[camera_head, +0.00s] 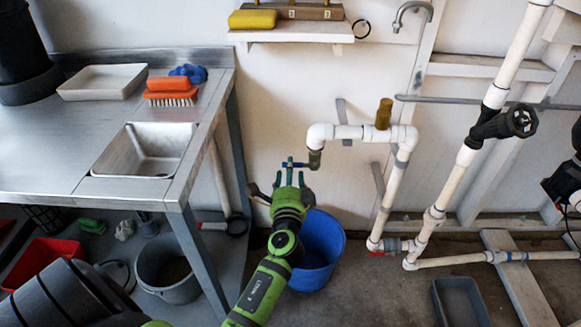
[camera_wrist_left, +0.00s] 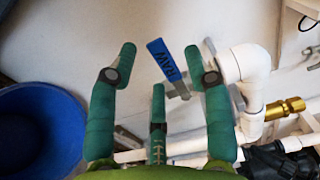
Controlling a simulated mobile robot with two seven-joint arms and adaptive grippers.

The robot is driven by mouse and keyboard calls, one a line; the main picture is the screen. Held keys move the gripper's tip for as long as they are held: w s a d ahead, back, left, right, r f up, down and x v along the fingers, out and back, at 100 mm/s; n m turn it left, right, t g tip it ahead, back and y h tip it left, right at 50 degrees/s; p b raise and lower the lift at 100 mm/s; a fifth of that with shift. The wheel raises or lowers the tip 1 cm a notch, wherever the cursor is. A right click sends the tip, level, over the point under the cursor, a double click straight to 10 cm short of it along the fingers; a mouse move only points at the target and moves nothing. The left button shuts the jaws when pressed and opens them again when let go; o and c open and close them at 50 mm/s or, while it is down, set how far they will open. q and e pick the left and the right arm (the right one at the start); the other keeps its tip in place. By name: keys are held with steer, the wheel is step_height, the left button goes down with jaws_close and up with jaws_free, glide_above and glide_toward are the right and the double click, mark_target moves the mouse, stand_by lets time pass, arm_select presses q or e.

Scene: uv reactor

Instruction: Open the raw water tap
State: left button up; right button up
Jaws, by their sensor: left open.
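The raw water tap (camera_head: 315,158) hangs at the left end of a white pipe on the wall, above a blue bucket. Its blue lever (camera_head: 292,164) points left in the head view. In the left wrist view, the lever (camera_wrist_left: 163,58) is marked "RAW" and shows between my fingertips. My left gripper (camera_head: 282,184) is green, open and empty, just below and in front of the lever in the head view. Its fingers also show spread in the left wrist view (camera_wrist_left: 161,60). I cannot tell whether any finger touches the lever. My right gripper is not in view.
The blue bucket (camera_head: 323,245) stands on the floor beside my left forearm. A metal sink bench (camera_head: 60,150) is at the left. White pipes (camera_head: 395,180) run to the right of the tap, with a black valve (camera_head: 503,122) farther right. A shelf (camera_head: 290,32) is above.

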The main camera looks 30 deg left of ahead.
arm_select(q)
steer(key=shift+x, duration=1.65)
steer(key=shift+d, duration=0.1)
jaws_close()
